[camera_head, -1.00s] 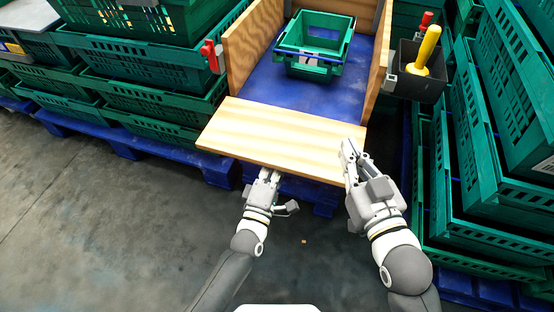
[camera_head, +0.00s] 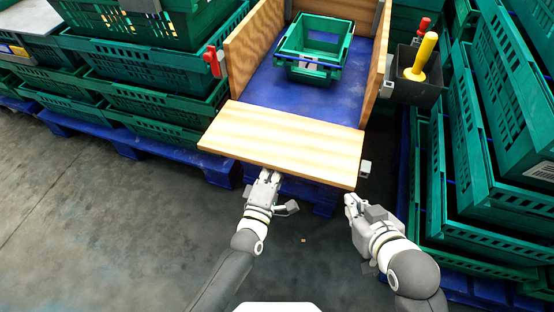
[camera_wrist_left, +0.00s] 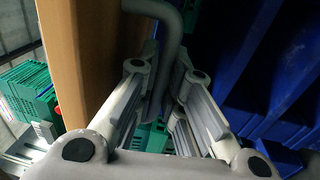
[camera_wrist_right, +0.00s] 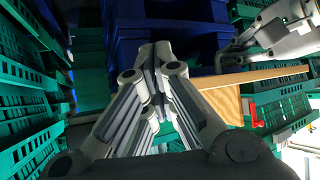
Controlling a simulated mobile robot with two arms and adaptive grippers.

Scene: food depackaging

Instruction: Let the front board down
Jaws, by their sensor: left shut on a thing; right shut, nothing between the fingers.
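The front board (camera_head: 285,143) is a light wooden panel leaning outward, nearly flat, at the near end of the wooden-sided box. My left gripper (camera_head: 268,176) is at its near edge; in the left wrist view its fingers (camera_wrist_left: 160,78) are shut around a bent grey handle (camera_wrist_left: 174,28) beside the brown board (camera_wrist_left: 88,50). My right gripper (camera_head: 353,202) is shut and empty, below and apart from the board's right corner. In the right wrist view its fingertips (camera_wrist_right: 156,52) meet, with the board's edge (camera_wrist_right: 262,75) to the right.
A small grey fitting (camera_head: 365,167) shows at the board's right end. A red latch (camera_head: 212,61) is on the left side wall. A green crate (camera_head: 316,48) stands on the blue floor inside. A black holder (camera_head: 418,90) with a yellow-handled tool is at right. Crate stacks flank both sides.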

